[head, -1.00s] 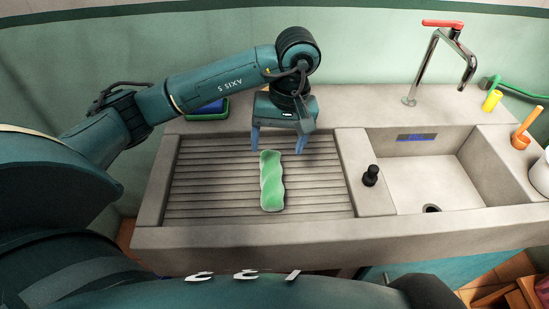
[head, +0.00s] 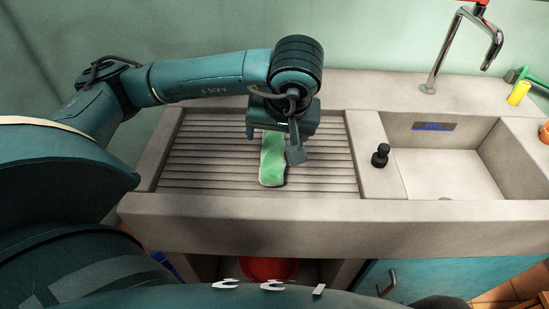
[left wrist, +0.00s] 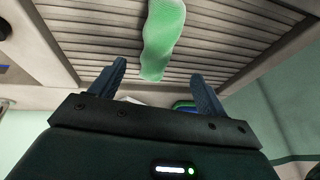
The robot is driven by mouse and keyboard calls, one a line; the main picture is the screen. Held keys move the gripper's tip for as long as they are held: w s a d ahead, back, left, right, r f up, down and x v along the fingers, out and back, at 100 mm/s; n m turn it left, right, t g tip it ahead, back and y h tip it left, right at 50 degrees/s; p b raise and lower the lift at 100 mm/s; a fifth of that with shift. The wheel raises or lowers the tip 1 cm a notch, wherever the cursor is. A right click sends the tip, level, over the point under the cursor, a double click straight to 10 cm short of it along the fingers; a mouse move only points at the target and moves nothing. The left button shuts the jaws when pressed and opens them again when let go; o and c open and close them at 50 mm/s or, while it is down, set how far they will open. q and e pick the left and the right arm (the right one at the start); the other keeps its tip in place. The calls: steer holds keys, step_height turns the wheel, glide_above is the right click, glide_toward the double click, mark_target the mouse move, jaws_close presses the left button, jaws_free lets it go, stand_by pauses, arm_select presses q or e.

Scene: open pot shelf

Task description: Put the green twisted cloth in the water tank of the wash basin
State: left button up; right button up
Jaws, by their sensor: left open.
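The green twisted cloth (head: 272,164) lies on the ribbed drainboard (head: 210,170) left of the basin. Its far end is hidden behind my left gripper in the head view. My left gripper (head: 272,136) is open over the far part of the cloth. In the left wrist view, the cloth (left wrist: 160,42) lies beyond the open, empty fingers (left wrist: 160,85), between their lines and apart from them. The water tank of the wash basin (head: 450,175) is the sunken part at the right; no cloth is seen in it. My right gripper is not in view.
A black knob (head: 380,155) stands on the ledge between drainboard and tank. A chrome tap (head: 440,55) rises behind the tank. A yellow object (head: 518,93) and an orange one (head: 544,132) sit at the right. A red item (head: 268,270) is below the counter.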

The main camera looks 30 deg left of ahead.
mark_target(275, 148)
arm_select(q)
steer(key=x, duration=0.2)
steer(key=shift+w+a+f+b, duration=0.1)
steer(key=shift+f+b, duration=0.25)
steer(key=shift+d+x, duration=0.1)
steer(key=shift+x, duration=1.15)
steer(key=shift+d+x, duration=0.15)
steer(key=shift+x, duration=1.1)
steer(key=shift+w, duration=0.15)
steer(key=shift+c, duration=0.4)
steer(key=c, duration=1.2)
